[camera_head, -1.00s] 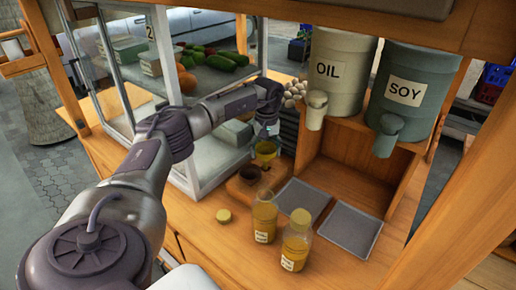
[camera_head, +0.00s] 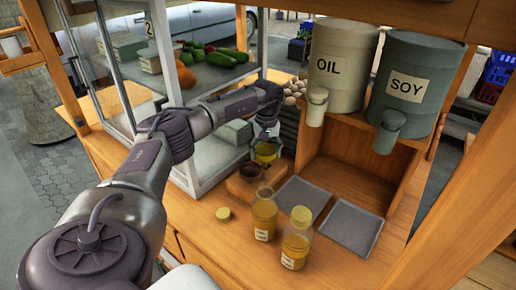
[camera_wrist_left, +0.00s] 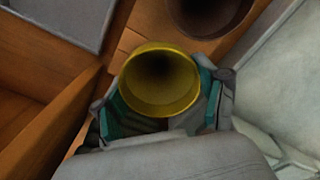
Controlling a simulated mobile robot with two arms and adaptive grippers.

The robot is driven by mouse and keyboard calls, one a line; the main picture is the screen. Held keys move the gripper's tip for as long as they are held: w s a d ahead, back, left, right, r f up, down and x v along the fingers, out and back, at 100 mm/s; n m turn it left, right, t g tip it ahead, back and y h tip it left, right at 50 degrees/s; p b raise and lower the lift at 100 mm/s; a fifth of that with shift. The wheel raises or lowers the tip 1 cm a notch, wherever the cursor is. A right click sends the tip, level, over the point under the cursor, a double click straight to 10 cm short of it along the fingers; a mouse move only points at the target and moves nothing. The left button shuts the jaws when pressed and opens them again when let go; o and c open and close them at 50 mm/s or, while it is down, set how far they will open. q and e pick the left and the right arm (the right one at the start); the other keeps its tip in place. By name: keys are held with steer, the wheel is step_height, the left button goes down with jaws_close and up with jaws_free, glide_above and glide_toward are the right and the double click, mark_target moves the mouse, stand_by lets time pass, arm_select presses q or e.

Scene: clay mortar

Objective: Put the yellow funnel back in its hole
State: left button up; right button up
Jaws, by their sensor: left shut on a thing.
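The yellow funnel (camera_head: 265,152) is held upright in my left gripper (camera_head: 267,136), at the back of the wooden holder block (camera_head: 240,188). In the left wrist view the funnel's round yellow rim (camera_wrist_left: 160,80) faces the camera, between the teal-padded fingers. A dark brown funnel or cup (camera_head: 250,172) sits in the block in front of it; its dark opening also shows in the left wrist view (camera_wrist_left: 208,12). I cannot tell whether the funnel's lower end is in a hole, because it is hidden. My right gripper is not in view.
Two yellow bottles (camera_head: 264,215) (camera_head: 297,238) and a yellow cap (camera_head: 223,214) stand in front. Two grey trays (camera_head: 350,227) (camera_head: 302,197) lie to the right. The glass case (camera_head: 207,165) is close on the left. Oil (camera_head: 340,75) and soy (camera_head: 415,85) drums stand above right.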

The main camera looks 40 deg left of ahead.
arm_select(q)
steer(key=shift+f, duration=0.4)
stand_by(0.3)
steer(key=shift+f+b, duration=0.4)
steer(key=o, duration=1.1)
steer(key=shift+c, duration=0.2)
step_height(320, 180, up, 12)
